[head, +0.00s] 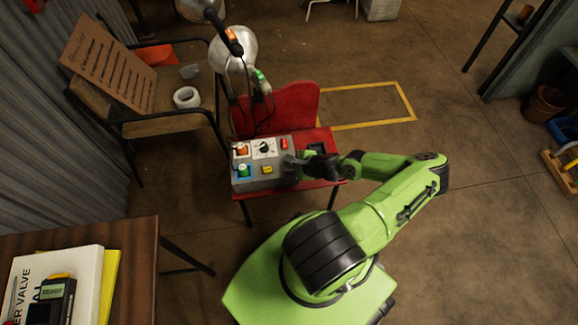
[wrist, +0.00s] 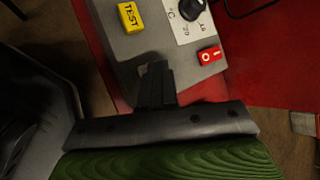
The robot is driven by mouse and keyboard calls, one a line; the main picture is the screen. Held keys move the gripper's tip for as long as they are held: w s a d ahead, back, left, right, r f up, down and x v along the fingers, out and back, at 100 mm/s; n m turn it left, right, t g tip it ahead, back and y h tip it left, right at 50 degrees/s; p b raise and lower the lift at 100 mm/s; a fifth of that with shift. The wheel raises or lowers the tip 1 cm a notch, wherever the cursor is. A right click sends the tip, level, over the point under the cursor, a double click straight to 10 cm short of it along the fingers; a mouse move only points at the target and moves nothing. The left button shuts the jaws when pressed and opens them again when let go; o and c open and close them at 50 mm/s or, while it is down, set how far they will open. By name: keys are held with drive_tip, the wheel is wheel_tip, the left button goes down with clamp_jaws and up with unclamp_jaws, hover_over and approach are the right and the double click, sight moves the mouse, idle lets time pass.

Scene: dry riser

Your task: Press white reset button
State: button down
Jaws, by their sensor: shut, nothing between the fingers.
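The grey control box (head: 262,184) sits on a red chair, and its panel (wrist: 155,42) fills the top of the wrist view. It carries a yellow TEST button (head: 267,169), a black dial (head: 264,147), a red switch (head: 284,143), a green button (head: 243,171) and an orange control (head: 241,149). The TEST button (wrist: 130,17) and red switch (wrist: 210,55) also show in the wrist view. My gripper (head: 292,160) is shut and empty at the box's right part. Its fingertips (wrist: 156,78) overlap the panel edge; contact cannot be told. I cannot make out a white reset button; the fingers may hide it.
The red chair (head: 292,105) has a raised back behind the box, with a lamp (head: 233,48) and cables near it. A chair at left holds a cardboard sign (head: 108,62) and a white tape roll (head: 186,97). A wooden table (head: 140,255) stands front left.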

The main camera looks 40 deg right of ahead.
drive_tip(key=shift+r+p, duration=0.9)
wheel_tip(320, 180, up, 5)
drive_tip(key=p, duration=0.4)
drive_tip(key=shift+p, duration=0.4)
